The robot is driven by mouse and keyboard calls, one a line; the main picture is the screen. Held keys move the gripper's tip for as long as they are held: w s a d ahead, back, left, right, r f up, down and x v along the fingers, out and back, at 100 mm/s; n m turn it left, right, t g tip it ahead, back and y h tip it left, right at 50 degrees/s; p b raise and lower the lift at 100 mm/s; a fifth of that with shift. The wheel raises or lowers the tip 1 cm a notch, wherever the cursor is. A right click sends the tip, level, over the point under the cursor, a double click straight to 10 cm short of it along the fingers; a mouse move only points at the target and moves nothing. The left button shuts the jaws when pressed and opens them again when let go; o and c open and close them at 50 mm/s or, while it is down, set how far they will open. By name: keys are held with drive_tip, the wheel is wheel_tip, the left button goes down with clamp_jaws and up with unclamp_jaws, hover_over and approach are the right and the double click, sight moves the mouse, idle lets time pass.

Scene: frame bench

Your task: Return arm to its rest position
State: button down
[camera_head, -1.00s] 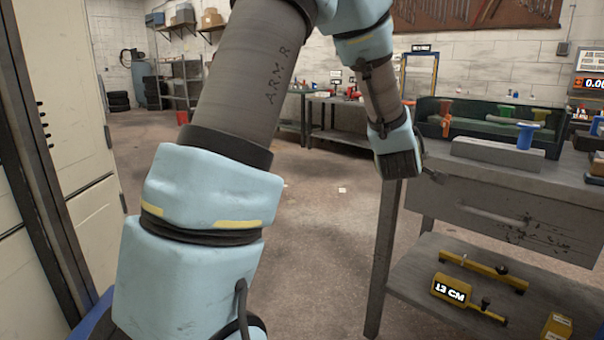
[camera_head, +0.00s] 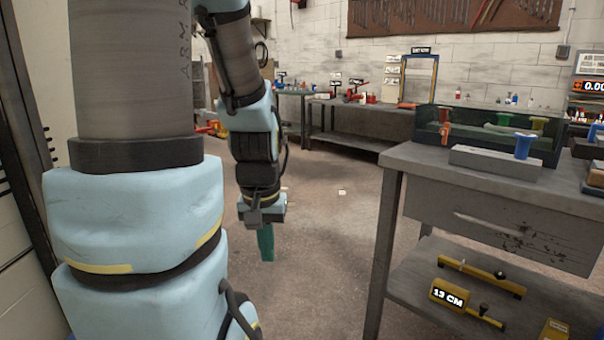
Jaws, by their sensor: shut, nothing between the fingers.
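My arm stands at the left of the head view, its lower links close to the camera. Its forearm hangs down left of the workbench (camera_head: 420,160), and my gripper (camera_head: 265,240) points down over open floor. A narrow teal part shows at the gripper's lower end, and no gap between fingers is visible. I see nothing held. The gripper is apart from the bench and touches nothing that I can see.
On the bench are a green tray (camera_head: 425,115) with several parts, a grey bar (camera_head: 485,159) and a blue spool-like piece (camera_head: 522,146). A yellow tool marked 13 CM (camera_head: 450,296) lies on the lower shelf. A pale cabinet (camera_head: 20,270) stands at left.

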wheel_tip(320, 180, up, 16)
drive_tip(key=p, duration=1.5)
drive_tip(key=shift+r, duration=0.25)
